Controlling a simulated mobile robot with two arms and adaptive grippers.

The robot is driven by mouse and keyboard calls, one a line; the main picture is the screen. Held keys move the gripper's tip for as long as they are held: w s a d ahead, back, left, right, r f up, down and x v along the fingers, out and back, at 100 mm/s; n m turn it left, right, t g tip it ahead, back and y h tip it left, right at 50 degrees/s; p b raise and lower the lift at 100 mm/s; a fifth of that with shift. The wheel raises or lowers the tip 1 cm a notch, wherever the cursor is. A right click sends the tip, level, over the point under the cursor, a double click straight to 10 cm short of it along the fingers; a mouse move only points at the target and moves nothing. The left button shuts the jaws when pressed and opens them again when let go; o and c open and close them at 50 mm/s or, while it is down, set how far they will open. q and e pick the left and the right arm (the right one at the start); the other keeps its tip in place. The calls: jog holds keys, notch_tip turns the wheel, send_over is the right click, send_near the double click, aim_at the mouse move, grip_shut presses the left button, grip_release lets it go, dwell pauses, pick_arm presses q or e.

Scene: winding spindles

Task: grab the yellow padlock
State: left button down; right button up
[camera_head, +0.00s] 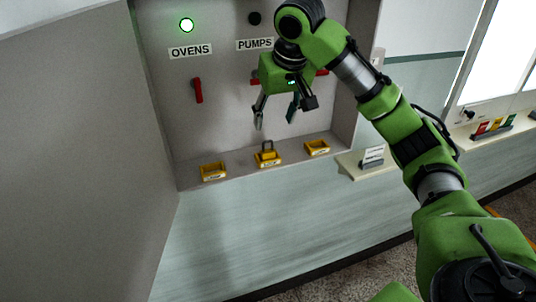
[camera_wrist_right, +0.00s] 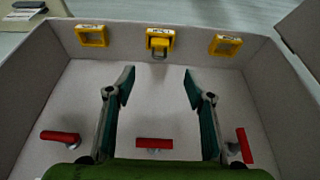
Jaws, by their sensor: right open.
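The yellow padlock (camera_head: 267,156) sits in the middle one of three yellow holders on the cabinet's bottom ledge, its shackle upward in the head view. In the right wrist view the padlock (camera_wrist_right: 159,44) appears at top centre, with its shackle toward me. My right gripper (camera_head: 276,117) is open and empty, above the padlock and apart from it. In the right wrist view its two fingers (camera_wrist_right: 159,78) are spread, with the padlock beyond the gap between them. My left gripper is not in view.
Empty yellow holders stand left (camera_head: 213,171) and right (camera_head: 317,147) of the padlock. A red handle (camera_head: 197,90) is under the OVENS sign; two more are partly behind my gripper. A lit green lamp (camera_head: 187,25) is above. A grey door panel (camera_head: 70,150) fills the left.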

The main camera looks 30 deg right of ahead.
aim_at(268, 143)
jog(key=p+x, duration=0.2)
jog(key=x, duration=0.6)
jog(key=shift+w+f, duration=0.1)
jog(key=p+x, duration=0.3)
jog(key=x, duration=0.1)
jog(key=shift+w+d+f, duration=0.1)
jog(key=shift+w+f, duration=0.25)
jog(key=shift+f, duration=0.25)
jog(key=c, duration=1.2)
